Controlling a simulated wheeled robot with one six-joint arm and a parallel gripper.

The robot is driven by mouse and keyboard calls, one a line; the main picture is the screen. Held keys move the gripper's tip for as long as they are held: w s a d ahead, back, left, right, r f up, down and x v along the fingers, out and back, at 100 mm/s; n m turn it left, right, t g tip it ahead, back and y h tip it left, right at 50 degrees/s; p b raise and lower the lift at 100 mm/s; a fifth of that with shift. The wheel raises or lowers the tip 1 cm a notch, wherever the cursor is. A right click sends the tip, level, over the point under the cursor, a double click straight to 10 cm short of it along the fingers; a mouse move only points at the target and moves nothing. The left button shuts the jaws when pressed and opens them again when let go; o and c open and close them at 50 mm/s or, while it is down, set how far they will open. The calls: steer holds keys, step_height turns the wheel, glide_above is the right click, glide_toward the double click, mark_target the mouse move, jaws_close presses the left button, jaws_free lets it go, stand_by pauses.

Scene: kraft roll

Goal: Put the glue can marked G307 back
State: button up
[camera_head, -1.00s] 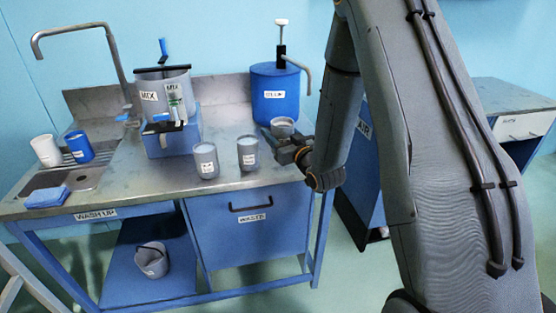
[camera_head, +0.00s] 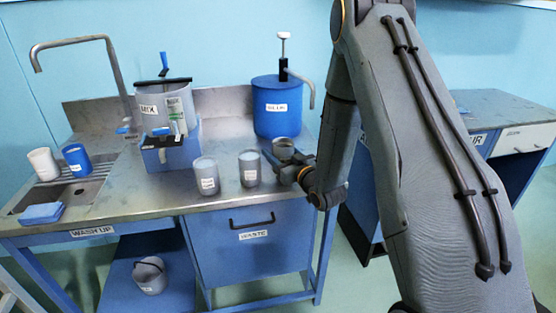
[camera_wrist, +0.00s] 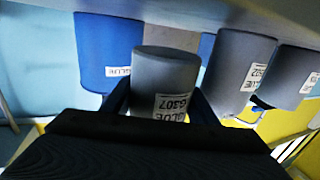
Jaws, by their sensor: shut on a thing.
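The grey glue can marked G307 (camera_wrist: 165,75) is between the fingers of my gripper (camera_wrist: 162,103) in the wrist view, which looks upside down. My gripper is shut on it. In the head view the held can (camera_head: 284,146) is at the counter's right end, in front of the blue glue drum (camera_head: 277,108), and my gripper (camera_head: 284,165) partly hides it. It looks upright. I cannot tell whether its base touches the counter. Two similar grey cans (camera_head: 205,177) (camera_head: 249,169) stand on the counter to its left.
The metal counter (camera_head: 165,196) also bears a mixing pot (camera_head: 150,105), a blue box (camera_head: 158,157) and a sink with white (camera_head: 43,164) and blue (camera_head: 77,161) cups. A blue sponge (camera_head: 41,213) lies at the front left. The waste drawer (camera_head: 270,252) is below.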

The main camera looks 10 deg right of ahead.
steer(key=shift+f, duration=1.55)
steer(key=shift+f, duration=0.1)
steer(key=o, duration=1.4)
steer(key=b+v, duration=0.1)
steer(key=v, duration=0.9)
steer(key=shift+s+d+b, duration=0.1)
steer(key=shift+s+b, duration=0.15)
steer(key=shift+b, duration=0.05)
steer(key=shift+v, duration=0.75)
